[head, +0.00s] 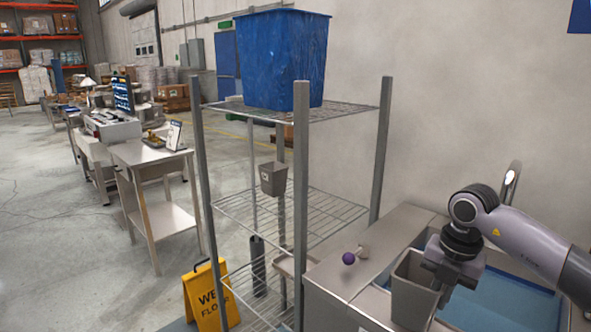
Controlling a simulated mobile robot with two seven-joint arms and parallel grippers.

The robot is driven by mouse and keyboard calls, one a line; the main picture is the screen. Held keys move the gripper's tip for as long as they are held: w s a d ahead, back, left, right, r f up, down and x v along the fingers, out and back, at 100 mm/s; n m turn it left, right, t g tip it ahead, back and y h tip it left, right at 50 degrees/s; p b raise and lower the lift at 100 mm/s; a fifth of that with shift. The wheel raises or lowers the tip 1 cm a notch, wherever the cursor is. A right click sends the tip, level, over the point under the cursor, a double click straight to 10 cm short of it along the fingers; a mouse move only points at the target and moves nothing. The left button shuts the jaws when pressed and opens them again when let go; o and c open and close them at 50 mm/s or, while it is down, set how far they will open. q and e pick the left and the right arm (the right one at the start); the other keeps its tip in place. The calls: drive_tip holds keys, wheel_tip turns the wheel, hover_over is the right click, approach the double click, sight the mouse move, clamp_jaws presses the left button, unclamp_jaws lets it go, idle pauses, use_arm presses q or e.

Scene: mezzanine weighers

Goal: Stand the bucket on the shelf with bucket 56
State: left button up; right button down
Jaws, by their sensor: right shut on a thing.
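My right gripper (440,275) is shut on a grey bucket (411,296), near its right rim. The bucket is upright, open at the top, at the left side of the sink; whether it touches the counter I cannot tell. A smaller-looking grey bucket (273,179) with a pale label is at the wire rack's middle shelf (325,212), toward the back. The label's number is too small to read. My left gripper is not in view.
A large blue bin (282,58) fills much of the rack's top shelf (350,110). Rack posts (301,200) stand between me and the shelves. A purple ball-shaped knob (348,258) rises from the metal counter (345,280). A yellow floor sign (207,297) stands lower left.

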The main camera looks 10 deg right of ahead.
drive_tip(key=a+n, duration=0.2)
drive_tip(key=a, duration=1)
drive_tip(key=s+m+h, duration=0.1)
drive_tip(key=s+m, duration=0.3)
drive_tip(key=m, duration=1)
drive_tip(key=s+f+m, duration=0.1)
drive_tip(key=s+m, duration=0.4)
drive_tip(key=m, duration=1)
drive_tip(key=shift+d+f+g+h, duration=0.25)
drive_tip(key=shift+d+g+h, duration=0.05)
drive_tip(key=shift+d+h, duration=0.1)
